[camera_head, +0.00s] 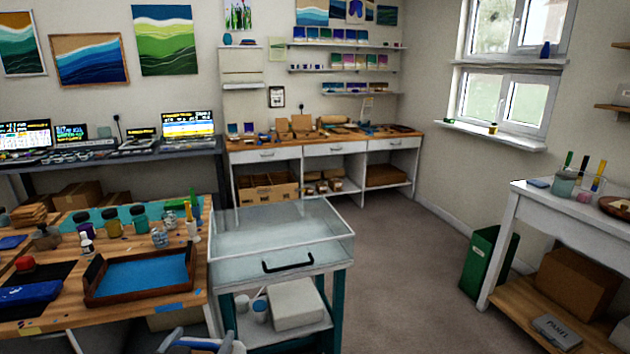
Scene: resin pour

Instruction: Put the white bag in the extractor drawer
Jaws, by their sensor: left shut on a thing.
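My left gripper (203,342) shows only in part at the bottom edge, left of centre. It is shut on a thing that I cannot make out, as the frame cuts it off. I cannot pick out the white bag for certain. The extractor drawer (288,263) is a clear-walled, pale box with a black handle on its front, on a teal-legged stand in the middle. The gripper is low in front of this stand. My right gripper is not in view.
A wooden workbench (183,297) with jars and a blue-lined tray (95,290) stands at the left. A white box (294,303) sits on the shelf under the extractor. A white table (497,218) and a green bin (487,262) are at the right. The floor between is clear.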

